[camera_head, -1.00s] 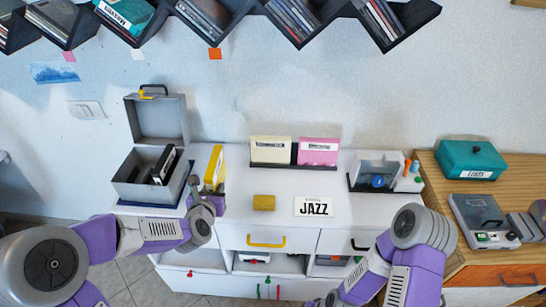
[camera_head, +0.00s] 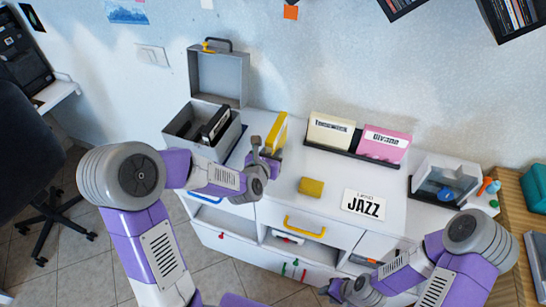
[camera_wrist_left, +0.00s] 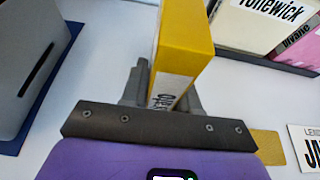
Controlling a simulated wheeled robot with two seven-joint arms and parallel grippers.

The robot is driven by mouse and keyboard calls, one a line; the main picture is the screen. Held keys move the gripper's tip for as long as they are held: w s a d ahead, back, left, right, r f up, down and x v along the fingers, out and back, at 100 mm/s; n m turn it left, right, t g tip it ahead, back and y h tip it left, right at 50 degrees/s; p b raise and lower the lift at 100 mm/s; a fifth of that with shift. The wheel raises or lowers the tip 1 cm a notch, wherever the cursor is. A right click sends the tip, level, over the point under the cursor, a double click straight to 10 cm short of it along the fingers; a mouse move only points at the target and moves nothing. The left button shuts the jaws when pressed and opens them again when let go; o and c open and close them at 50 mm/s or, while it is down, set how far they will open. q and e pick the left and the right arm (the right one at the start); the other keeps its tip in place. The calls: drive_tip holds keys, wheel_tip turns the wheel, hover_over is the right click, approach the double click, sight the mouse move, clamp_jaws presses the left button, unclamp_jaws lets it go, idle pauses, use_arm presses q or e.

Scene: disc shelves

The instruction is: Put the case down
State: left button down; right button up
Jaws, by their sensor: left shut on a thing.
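A yellow case (camera_head: 279,132) stands upright on edge at the white cabinet's top, right of the open grey box (camera_head: 205,150). My left gripper (camera_head: 264,152) is shut on it. In the left wrist view the yellow case (camera_wrist_left: 186,42) sits between the two fingers (camera_wrist_left: 166,90), with part of a white label showing. I cannot tell whether its lower edge touches the cabinet top. My right gripper (camera_head: 340,290) hangs low in front of the cabinet, and its fingers are too small and unclear to read.
A cream case (camera_head: 331,131) and a pink case (camera_head: 386,143) stand in a dark rack to the right. A yellow block (camera_head: 311,187) and a JAZZ card (camera_head: 364,204) lie on the cabinet top (camera_head: 290,212). A grey device (camera_head: 445,180) stands further right.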

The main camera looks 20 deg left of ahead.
use_arm(q)
drive_tip(key=shift+w+f, duration=0.1)
drive_tip(key=shift+f, duration=0.55)
drive_tip(key=shift+r, duration=0.1)
drive_tip(key=c, duration=0.8)
unclamp_jaws()
drive_tip(key=shift+c, duration=0.2)
